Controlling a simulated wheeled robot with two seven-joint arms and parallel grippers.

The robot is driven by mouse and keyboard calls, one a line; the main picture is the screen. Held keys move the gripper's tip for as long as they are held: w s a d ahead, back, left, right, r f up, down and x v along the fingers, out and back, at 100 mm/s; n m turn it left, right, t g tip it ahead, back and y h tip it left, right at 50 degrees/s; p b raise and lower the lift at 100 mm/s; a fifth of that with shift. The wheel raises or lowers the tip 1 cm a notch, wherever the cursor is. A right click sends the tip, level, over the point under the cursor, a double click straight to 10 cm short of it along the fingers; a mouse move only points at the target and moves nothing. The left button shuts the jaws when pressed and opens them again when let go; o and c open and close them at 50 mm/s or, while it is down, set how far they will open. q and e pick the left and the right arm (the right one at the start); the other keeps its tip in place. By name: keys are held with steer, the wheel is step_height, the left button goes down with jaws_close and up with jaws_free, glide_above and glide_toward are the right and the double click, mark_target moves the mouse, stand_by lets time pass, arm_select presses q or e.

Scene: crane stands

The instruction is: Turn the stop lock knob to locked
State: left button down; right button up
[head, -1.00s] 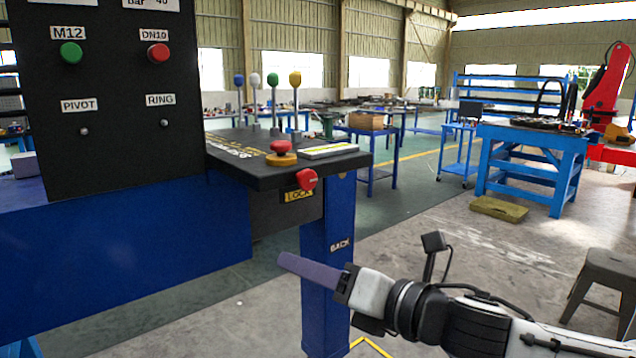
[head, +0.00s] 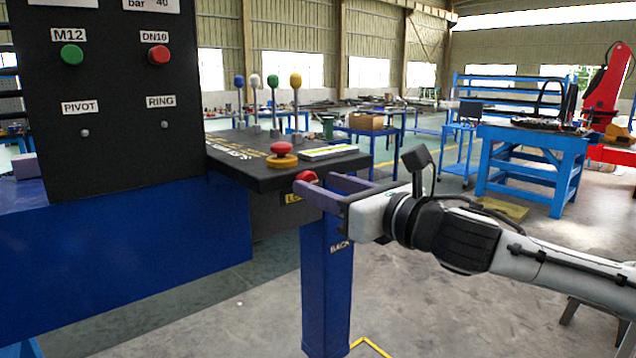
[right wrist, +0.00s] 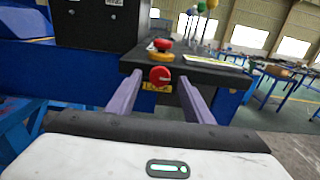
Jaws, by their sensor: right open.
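The red stop lock knob (head: 306,177) sits on the front face of the dark console shelf (head: 250,178), above a yellow label that is partly hidden. In the right wrist view the knob (right wrist: 160,75) shows ahead, between the two fingers and beyond their tips. My right gripper (head: 314,183) is open, its purple fingers spread and pointing at the knob; I cannot tell whether a finger touches it. One finger covers part of the knob and label in the head view. My left gripper is not in view.
A red mushroom button (head: 281,150) on a yellow base stands on the shelf above the knob. Several coloured-ball levers (head: 296,82) rise behind it. A blue post (head: 326,285) stands below the shelf.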

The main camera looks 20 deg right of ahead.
steer(key=shift+x, duration=0.95)
steer(key=shift+c, duration=0.5)
steer(key=c, duration=0.9)
